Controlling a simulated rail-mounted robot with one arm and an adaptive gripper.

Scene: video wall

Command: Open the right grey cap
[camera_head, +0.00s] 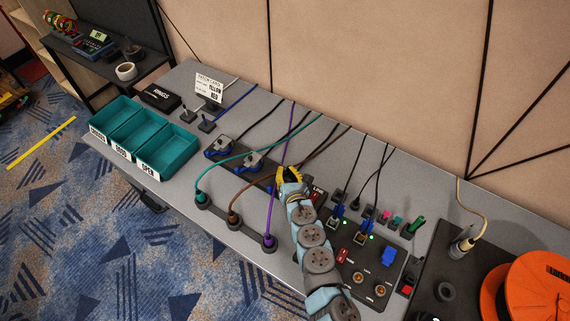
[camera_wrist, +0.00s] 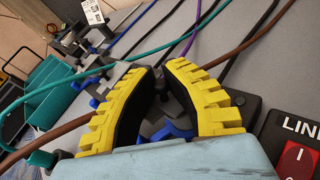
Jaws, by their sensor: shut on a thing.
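My gripper (camera_head: 289,176) is low over the row of grey-capped connectors, at the right end of that row. In the wrist view its yellow ridged fingers (camera_wrist: 162,78) stand on both sides of the right grey cap (camera_wrist: 174,128), closed on it. A blue latch part shows between the fingers, and the rest of that connector is hidden by the gripper. Two more grey caps with blue side levers, the left one (camera_head: 219,146) and the middle one (camera_head: 249,161), sit to the left on a dark strip.
Teal, brown and purple cables run close by to plugs (camera_head: 234,218) along the front. A control panel (camera_head: 345,277) with switches stands right of my arm. Teal bins (camera_head: 167,151) are at the left. An orange reel (camera_head: 540,285) is at the far right.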

